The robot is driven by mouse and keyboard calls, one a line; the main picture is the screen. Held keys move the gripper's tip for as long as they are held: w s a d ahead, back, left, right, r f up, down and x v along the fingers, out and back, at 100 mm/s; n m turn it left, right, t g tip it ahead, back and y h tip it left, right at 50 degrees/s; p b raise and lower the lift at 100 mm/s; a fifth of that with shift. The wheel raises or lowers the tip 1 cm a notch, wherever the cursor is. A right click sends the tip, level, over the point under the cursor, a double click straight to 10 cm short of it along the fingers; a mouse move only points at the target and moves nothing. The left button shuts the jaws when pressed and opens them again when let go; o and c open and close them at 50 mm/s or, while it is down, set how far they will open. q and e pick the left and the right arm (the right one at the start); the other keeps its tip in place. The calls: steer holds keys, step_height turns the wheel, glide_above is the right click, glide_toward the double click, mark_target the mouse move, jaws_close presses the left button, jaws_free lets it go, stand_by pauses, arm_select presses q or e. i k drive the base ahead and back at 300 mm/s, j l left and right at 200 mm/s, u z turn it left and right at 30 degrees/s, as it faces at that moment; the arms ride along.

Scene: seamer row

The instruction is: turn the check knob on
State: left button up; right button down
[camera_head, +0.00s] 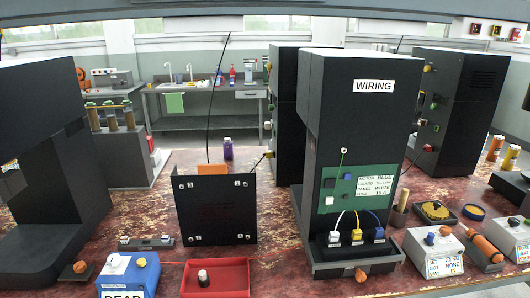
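No label that I can read marks a check knob, so I cannot tell which knob it is. Another orange knob (360,274) is low on the front of the black WIRING cabinet (345,120). A grey box (432,252) at the right has a blue knob (430,238) and an orange knob (445,231). Neither gripper shows.
A red tray (222,291) holding a black-and-white piece lies at the front. A dark panel (216,210) stands behind it. The green board (352,188) carries a text card.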

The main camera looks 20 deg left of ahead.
mark_target(114, 259)
steer(key=u, duration=1.55)
